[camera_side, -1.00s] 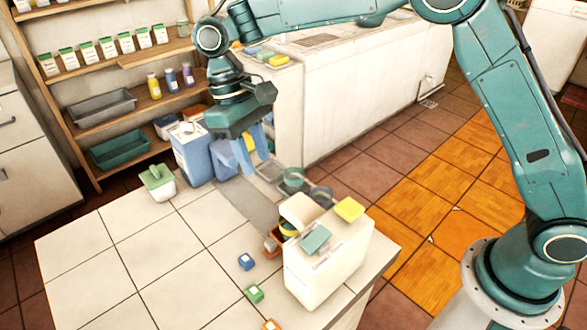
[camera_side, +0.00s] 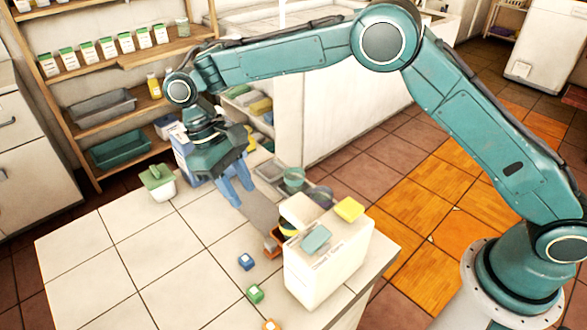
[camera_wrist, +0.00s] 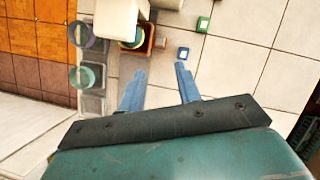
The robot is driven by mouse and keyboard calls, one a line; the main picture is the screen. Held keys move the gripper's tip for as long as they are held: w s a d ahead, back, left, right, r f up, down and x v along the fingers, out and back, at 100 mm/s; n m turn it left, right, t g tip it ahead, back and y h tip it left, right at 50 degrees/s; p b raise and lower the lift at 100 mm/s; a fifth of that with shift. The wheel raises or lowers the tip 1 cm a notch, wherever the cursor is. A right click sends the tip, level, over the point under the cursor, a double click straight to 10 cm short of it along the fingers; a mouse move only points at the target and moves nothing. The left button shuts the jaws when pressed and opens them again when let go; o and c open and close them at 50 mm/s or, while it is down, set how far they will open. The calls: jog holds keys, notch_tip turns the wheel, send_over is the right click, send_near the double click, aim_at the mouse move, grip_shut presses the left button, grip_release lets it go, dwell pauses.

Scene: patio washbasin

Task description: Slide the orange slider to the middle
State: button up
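A small orange block (camera_side: 270,325) with a pale top sits at the bottom edge of the side view, partly cut off. It is the only small orange piece I see; I cannot tell whether it is the slider, and no track shows. A green block (camera_side: 255,294) and a blue block (camera_side: 246,261) lie in a row behind it. The blue block (camera_wrist: 183,53) and green block (camera_wrist: 203,23) also show in the wrist view. My gripper (camera_side: 243,197) is open and empty above the tiled top, its blue fingers (camera_wrist: 159,69) apart, behind the blue block.
A large white box (camera_side: 325,268) stands right of the blocks, with a yellow sponge (camera_side: 349,209) on top. An orange-brown pot (camera_side: 272,246) sits beside it. A white tub with green lid (camera_side: 157,182) stands at the left. The tiled top (camera_side: 140,265) left of the blocks is clear.

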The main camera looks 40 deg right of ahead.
aim_at(270, 241)
jog(key=shift+x, duration=6.65)
grip_shut()
